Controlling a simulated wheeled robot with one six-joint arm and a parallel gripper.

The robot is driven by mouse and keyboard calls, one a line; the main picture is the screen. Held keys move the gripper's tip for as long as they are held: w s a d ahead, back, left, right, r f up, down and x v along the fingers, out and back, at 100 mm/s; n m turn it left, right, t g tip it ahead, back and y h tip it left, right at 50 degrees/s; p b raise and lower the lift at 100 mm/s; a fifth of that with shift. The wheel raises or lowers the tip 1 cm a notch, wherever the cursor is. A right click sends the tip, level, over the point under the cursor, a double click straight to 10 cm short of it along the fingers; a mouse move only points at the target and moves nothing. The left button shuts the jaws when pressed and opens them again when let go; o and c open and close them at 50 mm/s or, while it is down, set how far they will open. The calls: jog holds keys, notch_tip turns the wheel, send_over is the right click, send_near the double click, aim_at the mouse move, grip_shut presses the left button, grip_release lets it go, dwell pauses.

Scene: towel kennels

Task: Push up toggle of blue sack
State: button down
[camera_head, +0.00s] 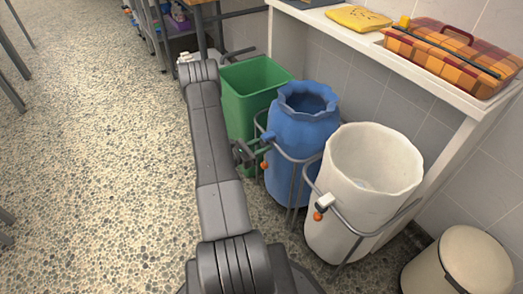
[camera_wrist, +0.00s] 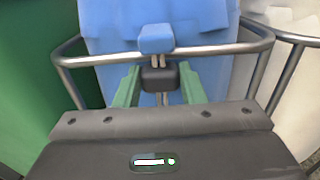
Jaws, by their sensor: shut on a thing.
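The blue sack (camera_head: 302,140) hangs in a metal ring stand, with its gathered mouth partly open at the top. In the wrist view the sack (camera_wrist: 210,20) fills the upper middle. A blue block (camera_wrist: 156,38) sits at the metal rail, with a pair of pale cords running down from it. A dark toggle (camera_wrist: 160,78) is on the cords just below the rail. My gripper (camera_wrist: 160,80) has its green fingers on either side of the toggle and is shut on it. In the head view my gripper (camera_head: 250,150) is at the sack's left front. An orange ball (camera_head: 264,165) hangs below.
A green bin (camera_head: 250,90) stands behind and left of the blue sack. A white sack (camera_head: 365,180) in its own stand is close on the right. A shelf (camera_head: 385,62) runs above. A lidded bin (camera_head: 430,265) stands at lower right.

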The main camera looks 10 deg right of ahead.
jog(key=shift+r, duration=0.35)
jog(key=c, duration=0.9)
grip_release()
jog(key=shift+a, duration=0.15)
jog(key=shift+p+v, duration=1.05)
jog(key=shift+v, duration=5.7)
